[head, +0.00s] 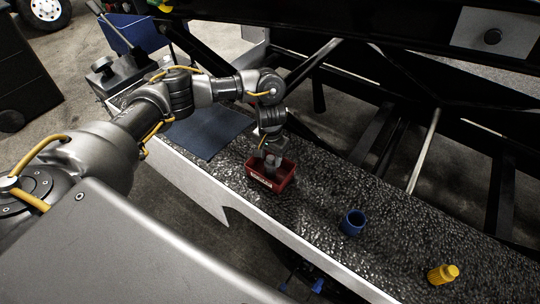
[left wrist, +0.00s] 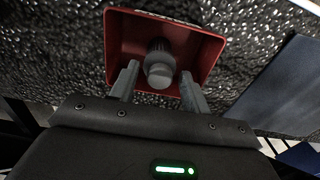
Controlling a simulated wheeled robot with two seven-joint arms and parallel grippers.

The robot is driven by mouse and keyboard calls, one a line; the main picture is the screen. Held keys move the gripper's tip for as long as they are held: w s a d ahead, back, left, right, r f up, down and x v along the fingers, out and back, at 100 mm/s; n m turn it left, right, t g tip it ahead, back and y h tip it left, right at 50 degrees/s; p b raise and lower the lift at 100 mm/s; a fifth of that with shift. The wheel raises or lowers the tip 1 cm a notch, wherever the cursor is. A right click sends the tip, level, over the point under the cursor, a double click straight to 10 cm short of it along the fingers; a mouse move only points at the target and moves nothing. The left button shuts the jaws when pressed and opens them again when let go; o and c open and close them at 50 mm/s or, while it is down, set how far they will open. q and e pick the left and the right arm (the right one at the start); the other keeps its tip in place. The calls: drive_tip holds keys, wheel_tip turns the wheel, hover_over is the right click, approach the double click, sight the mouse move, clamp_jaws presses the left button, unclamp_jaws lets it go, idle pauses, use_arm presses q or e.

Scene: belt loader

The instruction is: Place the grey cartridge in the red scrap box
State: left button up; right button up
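The red scrap box (head: 284,182) stands on the dark pebbled belt near the middle of the head view. It fills the top of the left wrist view (left wrist: 209,50). The grey cartridge (left wrist: 160,70) shows inside the box outline, its round end facing the camera and a darker ribbed part beyond. My left gripper (head: 270,161) points down into the box. In the left wrist view its two fingers (left wrist: 159,84) are apart, one on each side of the cartridge, with visible gaps. Whether the cartridge touches the box floor is hard to tell. My right gripper is not in view.
A blue cup-like part (head: 352,222) and a yellow ribbed part (head: 442,274) stand on the belt to the right. A dark blue mat (head: 208,132) lies to the left of the box. Black frame bars rise behind the belt. The belt between box and blue part is clear.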

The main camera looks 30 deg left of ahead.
use_arm(q)
wheel_tip(320, 180, up, 12)
drive_tip(key=shift+r, duration=0.2)
idle(0.4)
idle(0.5)
